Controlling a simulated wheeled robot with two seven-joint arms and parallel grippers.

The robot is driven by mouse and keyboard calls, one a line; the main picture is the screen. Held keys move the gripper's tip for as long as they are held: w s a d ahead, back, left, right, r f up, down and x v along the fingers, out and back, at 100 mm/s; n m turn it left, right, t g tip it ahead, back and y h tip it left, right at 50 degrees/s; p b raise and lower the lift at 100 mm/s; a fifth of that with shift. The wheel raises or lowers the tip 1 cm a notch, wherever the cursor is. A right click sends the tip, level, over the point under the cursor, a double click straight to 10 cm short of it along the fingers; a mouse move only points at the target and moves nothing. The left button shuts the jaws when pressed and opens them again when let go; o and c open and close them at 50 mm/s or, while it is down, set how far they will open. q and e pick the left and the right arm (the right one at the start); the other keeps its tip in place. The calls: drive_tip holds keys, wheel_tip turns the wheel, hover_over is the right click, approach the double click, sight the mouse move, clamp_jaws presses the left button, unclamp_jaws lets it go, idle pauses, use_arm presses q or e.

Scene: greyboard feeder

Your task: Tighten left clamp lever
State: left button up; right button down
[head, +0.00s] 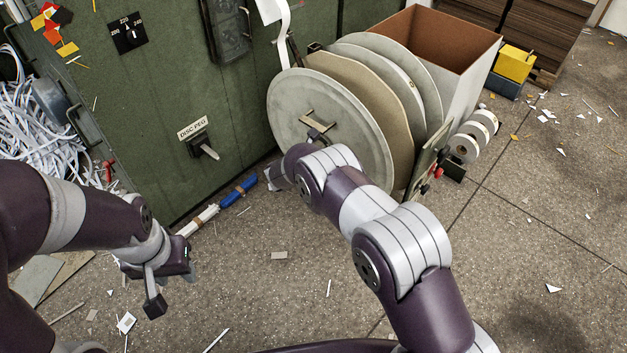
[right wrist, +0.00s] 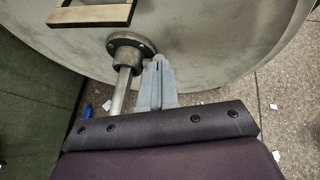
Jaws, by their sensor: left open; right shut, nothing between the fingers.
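Two small red-tipped pieces (head: 437,173) stand on an upright plate at the right side of the disc stack. A small red handle (head: 107,170) is low on the green cabinet at the left. I cannot tell which part is the left clamp lever. My left gripper (head: 170,286) is open and empty above the floor, away from these parts. My right gripper (right wrist: 157,72) is shut and empty, close to the dark hub (right wrist: 128,50) and metal shaft on the large grey disc (right wrist: 220,40). I cannot tell whether it touches them. My right arm hides the hub area in the head view.
The green cabinet (head: 140,110) fills the left, with a "DISC PEG" peg (head: 206,148). An open-topped bin (head: 440,45) stands behind the discs. White rolls (head: 470,140) and a yellow box (head: 515,63) are at right. The foreground floor has scattered scraps.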

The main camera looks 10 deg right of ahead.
use_arm(q)
drive_tip(key=shift+r+p, duration=0.85)
drive_tip(key=shift+r, duration=0.45)
use_arm(e)
drive_tip(key=shift+g+y, duration=0.7)
drive_tip(key=shift+y, duration=0.1)
drive_tip(key=shift+w+d+r, duration=0.55)
drive_tip(key=shift+w+d, duration=0.15)
drive_tip(key=shift+d, duration=0.15)
drive_tip(key=shift+w+d+r, duration=0.55)
drive_tip(key=shift+w+d, duration=0.1)
drive_tip(key=shift+d, duration=0.2)
